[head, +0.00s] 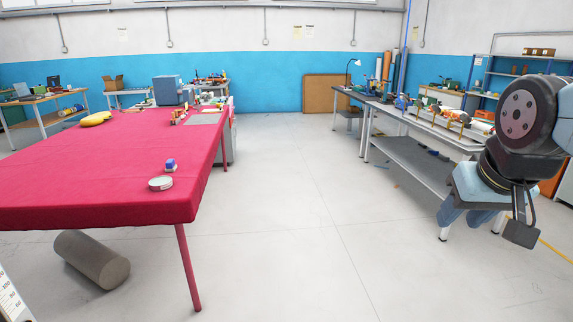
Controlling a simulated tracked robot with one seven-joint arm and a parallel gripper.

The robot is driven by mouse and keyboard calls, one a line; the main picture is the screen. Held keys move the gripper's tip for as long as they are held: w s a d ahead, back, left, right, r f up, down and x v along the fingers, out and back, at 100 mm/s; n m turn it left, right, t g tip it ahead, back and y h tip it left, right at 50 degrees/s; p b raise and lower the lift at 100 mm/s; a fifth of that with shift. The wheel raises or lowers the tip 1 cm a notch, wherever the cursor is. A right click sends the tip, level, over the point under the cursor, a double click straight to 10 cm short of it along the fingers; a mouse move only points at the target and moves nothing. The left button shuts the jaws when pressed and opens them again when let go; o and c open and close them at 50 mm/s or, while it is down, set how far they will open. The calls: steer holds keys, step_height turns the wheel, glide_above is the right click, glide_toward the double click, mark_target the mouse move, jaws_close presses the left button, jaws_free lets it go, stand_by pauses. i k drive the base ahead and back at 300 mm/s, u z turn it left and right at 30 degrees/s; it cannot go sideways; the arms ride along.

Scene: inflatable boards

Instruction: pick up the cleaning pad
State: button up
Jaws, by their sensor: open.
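I cannot single out the cleaning pad with certainty in the head view. A small blue and white item (171,165) lies on the red-covered table (110,185) near its front right part. A round pale tin-like disc (160,183) lies just in front of it. My gripper (466,216) hangs at the right, in front of the grey workbench, far from the red table.
A yellow item (96,119) and a grey flat sheet (203,118) lie farther back on the red table. A grey cylinder (92,260) lies on the floor beneath it. The grey workbench (420,160) carries several tools. The floor between (285,220) is clear.

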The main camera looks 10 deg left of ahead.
mark_target(171, 167)
steer(key=i, duration=1.1)
steer(key=u, duration=0.3)
steer(key=i, duration=1.05)
steer(key=u, duration=0.85)
steer(key=i, duration=1.05)
steer(key=u, duration=0.7)
steer(key=i, duration=0.55)
steer(key=u, duration=0.3)
steer(key=k, duration=0.9)
steer(key=u, duration=0.2)
steer(key=i, duration=0.9)
steer(key=z, duration=0.1)
